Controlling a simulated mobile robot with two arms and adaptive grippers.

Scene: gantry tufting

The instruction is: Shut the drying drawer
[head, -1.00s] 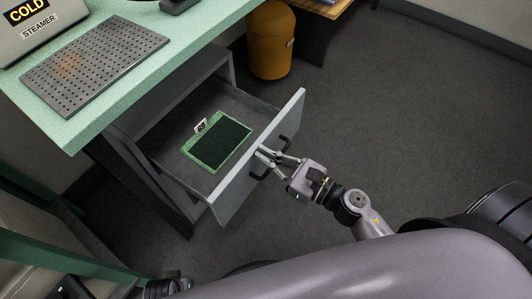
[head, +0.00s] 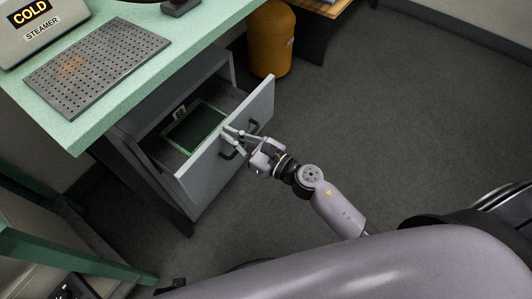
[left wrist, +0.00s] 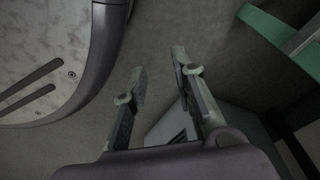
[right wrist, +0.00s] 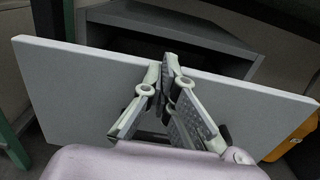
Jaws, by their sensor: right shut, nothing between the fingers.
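The grey drying drawer (head: 205,160) stands partly open from the cabinet under the green bench. In it lies a green-framed dark panel (head: 196,131) with a small numbered tag. My right gripper (head: 228,134) is shut and empty, its fingertips at the upper middle of the drawer front. Dark handle parts (head: 227,153) show on both sides of it. In the right wrist view, the shut fingertips (right wrist: 168,62) lie over the drawer front (right wrist: 80,85) near its top edge. In the left wrist view, my left gripper (left wrist: 158,65) has its fingers apart with nothing between them.
A perforated plate (head: 95,75) and a steamer labelled COLD (head: 35,35) sit on the green bench top (head: 150,95). An orange bin (head: 270,40) stands behind the drawer. The grey floor (head: 400,110) to the right is clear.

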